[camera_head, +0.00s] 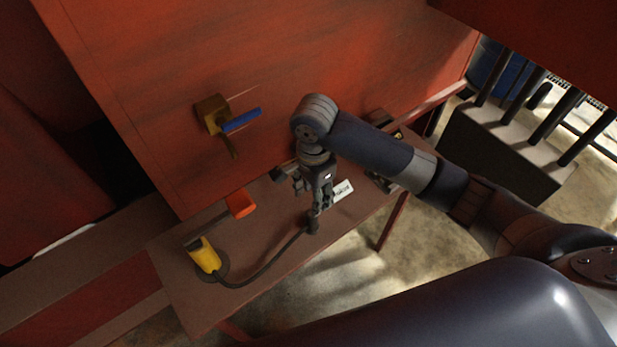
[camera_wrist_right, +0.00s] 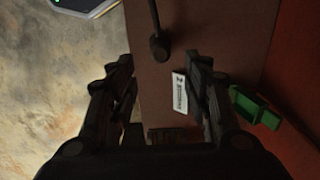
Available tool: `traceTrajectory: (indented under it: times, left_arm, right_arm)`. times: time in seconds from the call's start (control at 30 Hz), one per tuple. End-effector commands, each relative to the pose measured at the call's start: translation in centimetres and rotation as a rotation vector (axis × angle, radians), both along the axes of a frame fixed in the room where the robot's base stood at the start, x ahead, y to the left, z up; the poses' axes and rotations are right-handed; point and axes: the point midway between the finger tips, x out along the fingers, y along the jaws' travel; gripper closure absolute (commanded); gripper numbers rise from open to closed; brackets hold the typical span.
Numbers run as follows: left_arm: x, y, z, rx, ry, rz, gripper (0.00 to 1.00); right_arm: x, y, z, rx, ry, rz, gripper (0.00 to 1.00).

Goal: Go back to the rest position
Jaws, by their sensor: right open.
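My right gripper (camera_head: 314,200) is above the brown bench in the head view, pointing down, with my right arm reaching in from the right. In the right wrist view its two fingers (camera_wrist_right: 158,95) stand wide apart with nothing between them but the bench top and a white label below. The end of a black cable (camera_head: 312,224) lies close to the fingertips in the head view; in the right wrist view the cable end (camera_wrist_right: 159,48) lies beyond them, apart from the fingers. My left gripper is not in view.
The brown bench (camera_head: 190,310) carries a yellow device (camera_head: 204,255), an orange-red part (camera_head: 240,204) and a white label (camera_head: 343,190). A red panel (camera_head: 150,90) rises behind, with a brass valve with blue handle (camera_head: 240,120). A green part (camera_wrist_right: 254,106) is beside the right finger. Concrete floor is open in front.

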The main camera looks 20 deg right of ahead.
Motion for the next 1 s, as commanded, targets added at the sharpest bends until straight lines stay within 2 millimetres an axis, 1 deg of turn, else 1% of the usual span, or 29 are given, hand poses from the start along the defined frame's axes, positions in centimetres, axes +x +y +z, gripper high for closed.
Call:
traceTrajectory:
  times: [0.27, 0.37, 0.47, 0.6, 0.7, 0.77, 0.87, 0.97, 1.0]
  left_arm:
    - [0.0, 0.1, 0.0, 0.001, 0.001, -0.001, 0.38]
    - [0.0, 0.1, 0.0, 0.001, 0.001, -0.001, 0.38]
    - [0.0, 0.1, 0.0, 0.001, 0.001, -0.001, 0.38]
    - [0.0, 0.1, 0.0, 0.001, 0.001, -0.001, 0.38]
    - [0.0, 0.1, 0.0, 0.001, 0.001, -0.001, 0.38]
    - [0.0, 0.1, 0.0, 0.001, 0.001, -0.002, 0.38]
    - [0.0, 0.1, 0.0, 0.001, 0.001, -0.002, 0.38]
    - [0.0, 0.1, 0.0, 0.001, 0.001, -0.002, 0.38]
    - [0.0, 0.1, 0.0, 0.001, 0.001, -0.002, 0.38]
  right_arm:
    - [-0.2, 0.2, -0.2, 0.004, -0.001, 0.013, 0.55]
    - [-1.0, 1.0, -0.8, 0.031, -0.008, 0.081, 0.55]
    - [-2.5, 2.5, -1.8, 0.081, -0.033, 0.219, 0.55]
    - [-5.0, 4.4, -2.9, 0.154, -0.107, 0.456, 0.55]
    - [-6.6, 5.0, -3.4, 0.182, -0.174, 0.61, 0.55]
    - [-7.5, 5.0, -3.7, 0.186, -0.215, 0.692, 0.55]
    - [-9.1, 4.5, -4.0, 0.172, -0.277, 0.821, 0.55]
    - [-10.7, 3.2, -4.3, 0.129, -0.328, 0.939, 0.55]
    - [-11.4, 2.4, -4.4, 0.105, -0.342, 0.984, 0.55]
